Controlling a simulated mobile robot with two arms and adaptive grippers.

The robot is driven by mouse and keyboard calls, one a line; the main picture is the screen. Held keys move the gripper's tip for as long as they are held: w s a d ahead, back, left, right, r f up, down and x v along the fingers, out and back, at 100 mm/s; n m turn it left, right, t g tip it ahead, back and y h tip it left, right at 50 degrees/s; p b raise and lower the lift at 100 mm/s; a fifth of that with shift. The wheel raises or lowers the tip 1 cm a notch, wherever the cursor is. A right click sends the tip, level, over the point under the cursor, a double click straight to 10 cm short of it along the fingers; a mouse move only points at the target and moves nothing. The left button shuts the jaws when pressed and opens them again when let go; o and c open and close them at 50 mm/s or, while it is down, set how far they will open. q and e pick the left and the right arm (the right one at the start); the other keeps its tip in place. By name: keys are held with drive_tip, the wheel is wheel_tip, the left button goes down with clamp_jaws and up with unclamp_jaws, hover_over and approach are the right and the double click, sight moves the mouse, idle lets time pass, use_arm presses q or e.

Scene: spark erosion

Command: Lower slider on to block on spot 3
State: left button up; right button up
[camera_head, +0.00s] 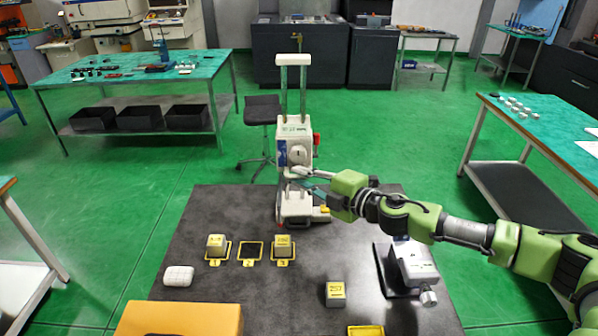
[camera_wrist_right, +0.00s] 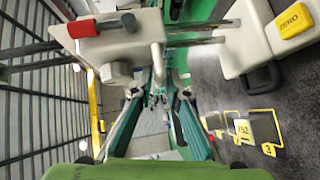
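The white measuring stand stands at the back of the dark table, with its slider (camera_head: 296,146) part-way up two vertical posts. The slider also shows in the wrist view (camera_wrist_right: 118,48). My right gripper (camera_head: 311,184) is in front of the stand, just below the slider body. In the wrist view its teal fingers (camera_wrist_right: 160,100) are apart; I cannot tell whether they touch the stand. My left gripper is not in view.
Another block (camera_head: 216,242) sits on spot 1; spot 2 (camera_head: 250,251) is empty. A loose block (camera_head: 335,293) and a grey device (camera_head: 414,265) are to the right. A white object (camera_head: 178,276) and an orange box (camera_head: 180,318) are at the front left. A yellow ZERO button (camera_wrist_right: 295,20) is on the stand's base.

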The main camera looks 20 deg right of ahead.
drive_tip(key=shift+x, duration=0.75)
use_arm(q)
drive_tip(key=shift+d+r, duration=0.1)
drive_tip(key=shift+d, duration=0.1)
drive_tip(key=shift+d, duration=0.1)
use_arm(e)
clamp_jaws()
wheel_tip(320, 180, down, 5)
drive_tip(key=b, duration=0.3)
drive_tip(key=shift+s, duration=0.15)
drive_tip(key=shift+f, duration=0.45)
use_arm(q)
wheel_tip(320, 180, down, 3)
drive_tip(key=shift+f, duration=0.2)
